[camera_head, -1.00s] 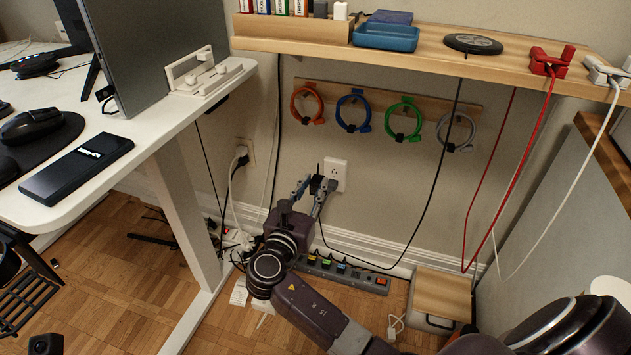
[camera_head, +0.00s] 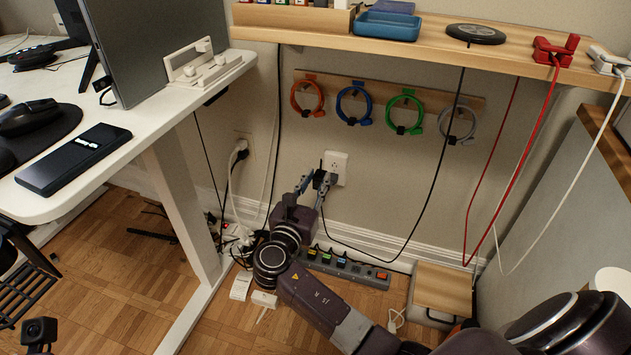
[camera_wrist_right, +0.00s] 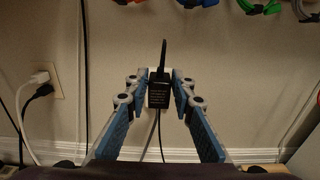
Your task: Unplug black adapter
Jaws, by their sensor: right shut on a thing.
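The black adapter (camera_head: 319,179) is at the white wall outlet (camera_head: 339,163) under the shelf. In the right wrist view the adapter (camera_wrist_right: 160,92) stands upright between my fingers, its printed face toward me, with the white plate behind it. A black cable runs from it. My right gripper (camera_head: 317,184) is shut on the adapter; its blue-padded fingers also show in the right wrist view (camera_wrist_right: 157,97). I cannot tell whether the prongs sit fully in the outlet. My left gripper is not in view.
A second outlet with plugs (camera_head: 242,150) is to the left. A power strip (camera_head: 345,267) lies on the floor below, near a wooden-topped box (camera_head: 443,288). The desk (camera_head: 190,110) is at left, and the shelf (camera_head: 430,40) with hanging cables is above.

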